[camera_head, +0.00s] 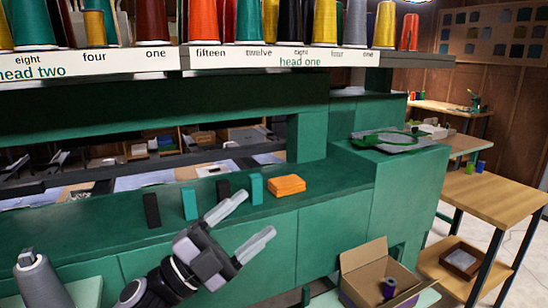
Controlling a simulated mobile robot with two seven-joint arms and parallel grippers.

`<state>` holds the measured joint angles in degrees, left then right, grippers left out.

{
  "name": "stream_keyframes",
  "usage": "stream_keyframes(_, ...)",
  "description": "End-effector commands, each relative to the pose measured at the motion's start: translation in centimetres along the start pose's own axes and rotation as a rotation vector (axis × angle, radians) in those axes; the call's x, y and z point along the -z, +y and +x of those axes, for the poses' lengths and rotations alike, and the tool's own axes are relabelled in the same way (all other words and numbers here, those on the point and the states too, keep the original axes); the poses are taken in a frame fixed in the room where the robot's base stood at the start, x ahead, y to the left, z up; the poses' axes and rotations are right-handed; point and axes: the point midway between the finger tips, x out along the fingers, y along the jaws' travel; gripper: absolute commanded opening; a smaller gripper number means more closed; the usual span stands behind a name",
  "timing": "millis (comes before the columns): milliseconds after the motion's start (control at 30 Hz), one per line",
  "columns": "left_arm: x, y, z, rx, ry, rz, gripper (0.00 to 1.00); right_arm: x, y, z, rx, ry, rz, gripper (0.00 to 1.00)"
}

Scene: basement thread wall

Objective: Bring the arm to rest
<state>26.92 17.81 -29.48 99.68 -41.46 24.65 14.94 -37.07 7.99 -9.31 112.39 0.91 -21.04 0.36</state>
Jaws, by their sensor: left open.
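My left gripper (257,213) reaches up from the bottom of the head view, in front of the green machine (335,220). Its two pale fingers are spread apart with nothing between them. They point up and to the right, toward the machine's ledge. The grey-black wrist (185,270) shows below the fingers. It appears clear of the things on the ledge, though the exact gap cannot be told. My right gripper is not in view.
Upright black and teal blocks (189,203) and an orange stack (286,186) stand on the ledge. Thread cones (203,22) line the labelled shelf above. An open cardboard box (365,275) is lower right, a grey cone (40,280) lower left. A wooden table (500,196) stands right.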

Motion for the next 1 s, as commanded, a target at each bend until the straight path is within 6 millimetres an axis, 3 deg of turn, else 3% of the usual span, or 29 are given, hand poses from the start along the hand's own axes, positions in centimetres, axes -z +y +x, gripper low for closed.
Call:
stream_keyframes(300,-5.5,6.5,-10.9,0.158,-0.487,-0.398,0.68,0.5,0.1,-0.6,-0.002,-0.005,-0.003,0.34)
stream_keyframes(467,-6.4,11.1,-18.1,0.192,-0.755,-0.582,0.68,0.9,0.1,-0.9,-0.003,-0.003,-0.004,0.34)
stream_keyframes(633,-5.1,16.4,-26.5,0.196,-1.045,-0.771,0.68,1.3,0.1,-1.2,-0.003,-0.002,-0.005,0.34)
stream_keyframes(800,-1.9,20.8,-33.9,0.177,-1.296,-0.932,0.68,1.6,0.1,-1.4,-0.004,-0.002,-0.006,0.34)
stream_keyframes(900,0.0,22.5,-36.8,0.164,-1.394,-0.996,0.68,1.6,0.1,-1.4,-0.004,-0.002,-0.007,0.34)
stream_keyframes(1000,1.2,23.4,-38.4,0.155,-1.451,-1.034,0.68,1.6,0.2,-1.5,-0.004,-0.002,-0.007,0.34)
